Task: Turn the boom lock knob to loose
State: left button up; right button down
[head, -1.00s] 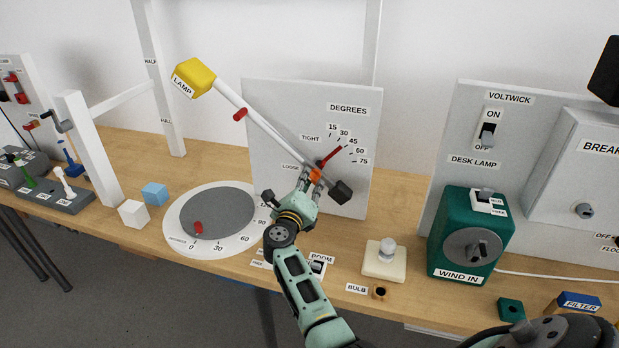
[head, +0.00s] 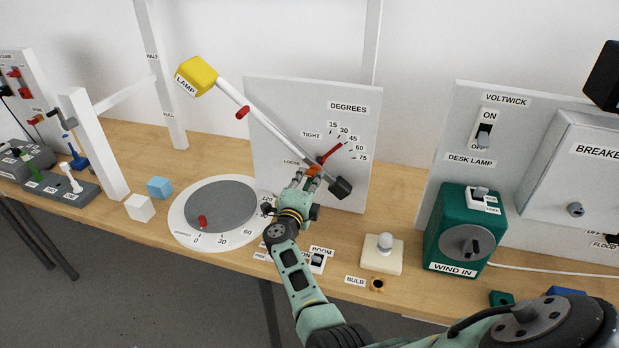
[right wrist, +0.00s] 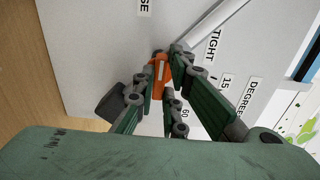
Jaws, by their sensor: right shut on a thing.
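The boom lock knob (head: 313,171) is orange and sits at the boom's pivot on the white degrees panel (head: 350,120). It also shows in the right wrist view (right wrist: 160,75), between my fingers. My right gripper (head: 306,178) reaches up to it and is shut on it; in the right wrist view (right wrist: 163,82) the fingers lie on either side of the knob. The boom (head: 270,125) slants up left to the yellow lamp head (head: 197,76), with a dark counterweight (head: 341,188) at its lower right end. Labels "TIGHT" and "LOOSE" flank the knob. My left gripper is not in view.
A round dial plate (head: 182,228) with a grey turntable lies left of my right arm. A bulb on a cream base (head: 381,262) and a green wind-in box (head: 466,232) stand to the right. White and blue cubes lie at left.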

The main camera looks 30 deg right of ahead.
jog(key=shift+f, duration=0.1)
dwell(0.4)
jog(key=c, duration=1.8)
grip_release()
